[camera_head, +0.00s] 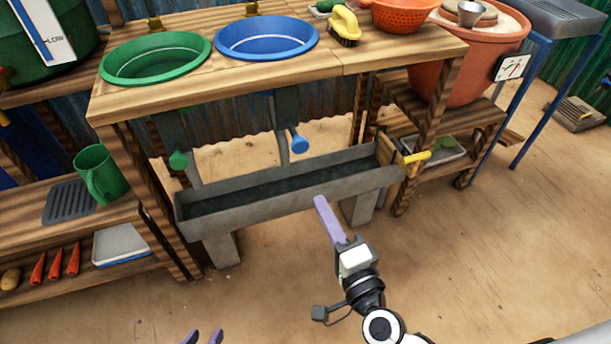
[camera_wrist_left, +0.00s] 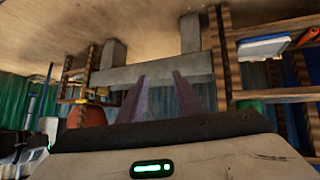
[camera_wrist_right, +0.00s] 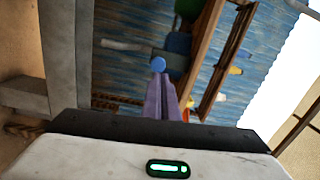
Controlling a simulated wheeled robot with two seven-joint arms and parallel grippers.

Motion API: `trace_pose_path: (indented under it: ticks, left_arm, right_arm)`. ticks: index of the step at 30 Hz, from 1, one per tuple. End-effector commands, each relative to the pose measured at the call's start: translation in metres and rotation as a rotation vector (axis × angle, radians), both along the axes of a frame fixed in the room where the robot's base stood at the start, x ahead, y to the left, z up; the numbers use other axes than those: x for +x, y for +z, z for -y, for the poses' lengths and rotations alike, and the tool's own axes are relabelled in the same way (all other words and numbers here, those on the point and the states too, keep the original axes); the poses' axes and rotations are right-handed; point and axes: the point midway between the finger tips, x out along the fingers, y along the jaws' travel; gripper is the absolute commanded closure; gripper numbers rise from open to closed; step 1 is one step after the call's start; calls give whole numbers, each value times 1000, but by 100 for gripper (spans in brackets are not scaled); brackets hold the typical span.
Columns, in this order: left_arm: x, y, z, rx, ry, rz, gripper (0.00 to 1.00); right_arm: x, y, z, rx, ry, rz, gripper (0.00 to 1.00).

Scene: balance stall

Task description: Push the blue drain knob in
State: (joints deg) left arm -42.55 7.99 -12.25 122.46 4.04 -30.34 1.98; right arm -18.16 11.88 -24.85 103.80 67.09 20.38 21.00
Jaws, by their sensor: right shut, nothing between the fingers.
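The blue drain knob (camera_head: 299,143) sticks out on a short stem below the blue basin (camera_head: 266,38), above the grey trough. My right gripper (camera_head: 320,199) is shut and empty, in front of the trough. In the head view its tips are below and a little right of the knob, with a gap in the picture. In the right wrist view the knob (camera_wrist_right: 158,64) shows just beyond the shut fingertips (camera_wrist_right: 158,77); I cannot tell whether they touch. My left gripper (camera_head: 203,335) is open and empty at the bottom edge; its spread fingers show in the left wrist view (camera_wrist_left: 157,76).
A green knob (camera_head: 178,160) sits left, under the green basin (camera_head: 155,58). The grey stone trough (camera_head: 290,200) runs below both knobs. A wooden block with a yellow handle (camera_head: 415,157) is at its right end. The floor in front is clear.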

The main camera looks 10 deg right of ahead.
Motion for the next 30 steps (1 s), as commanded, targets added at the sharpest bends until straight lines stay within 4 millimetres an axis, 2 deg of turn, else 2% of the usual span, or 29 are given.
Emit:
trace_pose_path:
  ticks: [1,8,21,24,30]
  left_arm:
    - [0,-7,1,-3,0,1,69]
    - [0,-4,1,-7,1,3,69]
    - [2,-8,2,-13,5,11,69]
    - [4,-7,2,-19,6,18,69]
    - [1,-10,3,-24,8,14,69]
  right_arm:
    - [5,-6,4,46,-22,1,100]
    - [23,-4,9,104,-53,-2,100]
    - [112,-1,0,100,-52,-2,100]
    - [127,-1,-2,98,-51,-1,100]
    - [144,-1,-3,98,-50,-4,100]
